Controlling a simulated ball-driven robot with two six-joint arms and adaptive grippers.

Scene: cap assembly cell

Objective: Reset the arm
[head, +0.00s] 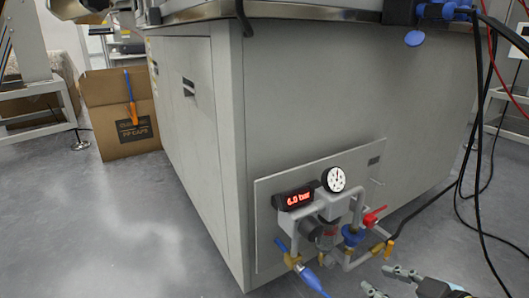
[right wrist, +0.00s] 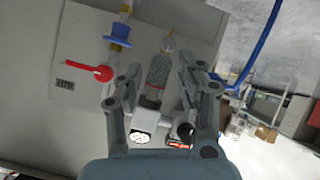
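My right gripper (head: 380,281) is at the lower right edge of the head view, to the right of and below the air panel. Its two fingers are spread apart with nothing between them. In the right wrist view the fingers (right wrist: 154,82) are also apart. The regulator's clear bowl (right wrist: 159,72) shows behind the gap between them, and I see no contact. The panel (head: 273,222) carries a red display (head: 299,198) reading 6.0 bar, a round gauge (head: 334,179) and a red valve handle (head: 373,216). My left gripper does not show.
The grey cabinet (head: 290,100) fills the middle. A blue fitting (head: 352,236) and brass-ended pipes stick out from the panel beside my right gripper. Black hoses (head: 468,185) hang at the right. A cardboard box (head: 110,100) stands at the far left. The floor at left is clear.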

